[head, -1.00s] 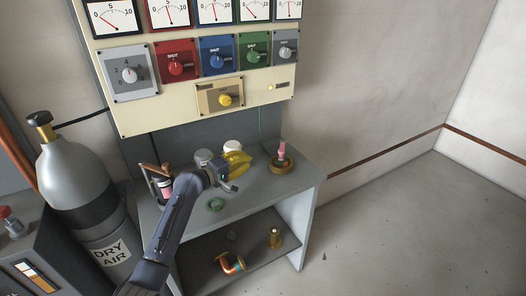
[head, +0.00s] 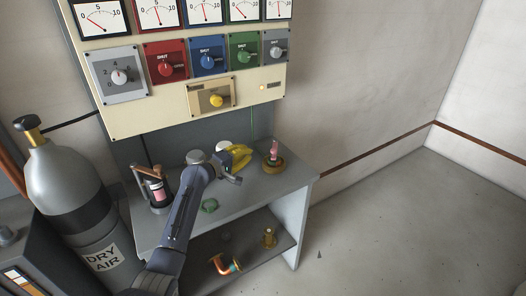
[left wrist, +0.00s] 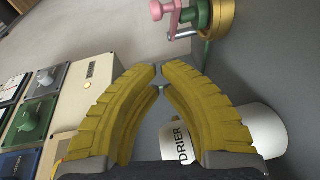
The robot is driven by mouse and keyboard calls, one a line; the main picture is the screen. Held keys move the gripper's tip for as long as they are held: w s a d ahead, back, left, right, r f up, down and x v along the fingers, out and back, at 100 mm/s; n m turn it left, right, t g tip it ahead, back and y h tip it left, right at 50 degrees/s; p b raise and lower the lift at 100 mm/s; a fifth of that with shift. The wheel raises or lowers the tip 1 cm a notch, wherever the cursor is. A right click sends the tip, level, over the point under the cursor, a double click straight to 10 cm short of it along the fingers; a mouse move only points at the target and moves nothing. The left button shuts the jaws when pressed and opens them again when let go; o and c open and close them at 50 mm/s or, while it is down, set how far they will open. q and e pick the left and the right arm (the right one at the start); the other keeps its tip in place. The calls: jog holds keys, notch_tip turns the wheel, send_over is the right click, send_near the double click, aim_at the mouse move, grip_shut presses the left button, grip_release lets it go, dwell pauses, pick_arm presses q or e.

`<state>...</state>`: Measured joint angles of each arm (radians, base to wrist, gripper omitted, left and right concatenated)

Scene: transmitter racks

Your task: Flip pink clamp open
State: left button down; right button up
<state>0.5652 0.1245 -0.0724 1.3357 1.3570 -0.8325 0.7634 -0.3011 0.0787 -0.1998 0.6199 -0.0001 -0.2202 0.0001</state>
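The pink clamp (head: 273,149) stands on a round brass and green fitting (head: 273,165) at the back right of the grey bench. In the left wrist view its pink handle (left wrist: 166,9) shows at the top, with a metal rod beside the fitting (left wrist: 214,18). My left gripper (head: 243,157), with yellow fingers, is left of the clamp and apart from it. In the left wrist view its fingertips (left wrist: 160,70) nearly meet, with a slim gap and nothing held between them. My right gripper is out of view.
A white can marked DRIER (left wrist: 258,130) stands close beside my left fingers. A green ring (head: 209,206) lies on the bench (head: 255,195). A holder with a pink part (head: 157,192) is at the left. The dial panel (head: 150,110) rises behind.

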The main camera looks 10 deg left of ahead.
pick_arm(q)
jog(key=w+d+f, duration=0.1)
jog(key=w+d, duration=0.3)
jog(key=d, duration=0.2)
jog(key=shift+d, duration=0.15)
jog(key=shift+s+d, duration=0.1)
jog(key=shift+s, duration=0.05)
dwell(0.5)
